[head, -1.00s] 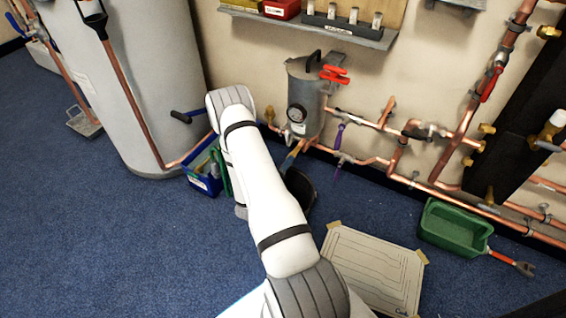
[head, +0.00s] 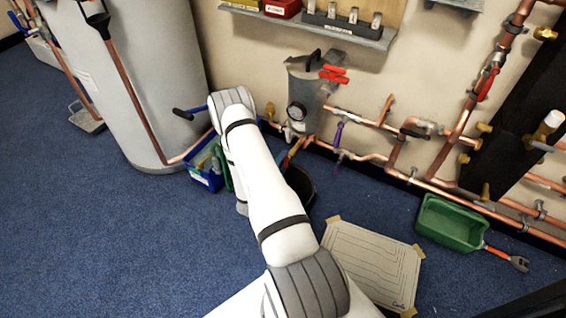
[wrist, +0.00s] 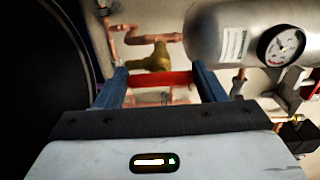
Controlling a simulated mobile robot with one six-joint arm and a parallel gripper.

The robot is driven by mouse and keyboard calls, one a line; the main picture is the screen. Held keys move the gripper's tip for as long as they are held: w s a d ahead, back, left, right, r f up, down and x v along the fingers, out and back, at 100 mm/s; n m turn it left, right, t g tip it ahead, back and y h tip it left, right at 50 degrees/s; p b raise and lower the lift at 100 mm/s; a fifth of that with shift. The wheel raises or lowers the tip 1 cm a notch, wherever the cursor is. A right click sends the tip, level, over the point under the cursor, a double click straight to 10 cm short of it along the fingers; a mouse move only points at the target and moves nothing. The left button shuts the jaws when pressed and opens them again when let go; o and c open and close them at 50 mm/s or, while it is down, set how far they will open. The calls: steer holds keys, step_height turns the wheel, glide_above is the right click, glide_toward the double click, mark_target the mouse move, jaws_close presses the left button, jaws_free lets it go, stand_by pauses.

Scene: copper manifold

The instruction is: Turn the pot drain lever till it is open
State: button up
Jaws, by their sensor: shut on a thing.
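The pot is a grey metal cylinder (head: 308,92) with a round gauge, standing against the wall in the head view. In the wrist view its side (wrist: 215,30) and gauge (wrist: 281,45) fill the upper right. A red lever (wrist: 160,79) lies across the gap between the two blue fingers of my gripper (wrist: 162,88), which is shut on it. A brass valve body (wrist: 152,57) shows just beyond the lever. How far the lever is turned I cannot tell.
A black bucket (head: 303,188) stands below the pot, and a blue bin (head: 205,175) beside my arm. Copper pipes (head: 372,157) with a purple-handled valve run right. A large grey tank (head: 150,90) stands left. A board (head: 370,265) and green tray (head: 448,222) lie on the carpet.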

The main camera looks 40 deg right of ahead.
steer(key=shift+w+a, duration=0.15)
steer(key=shift+a, duration=0.05)
steer(key=o, duration=1)
steer(key=shift+d, duration=0.1)
steer(key=p+v, duration=0.2)
steer(key=v, duration=0.6)
steer(key=shift+d, duration=0.1)
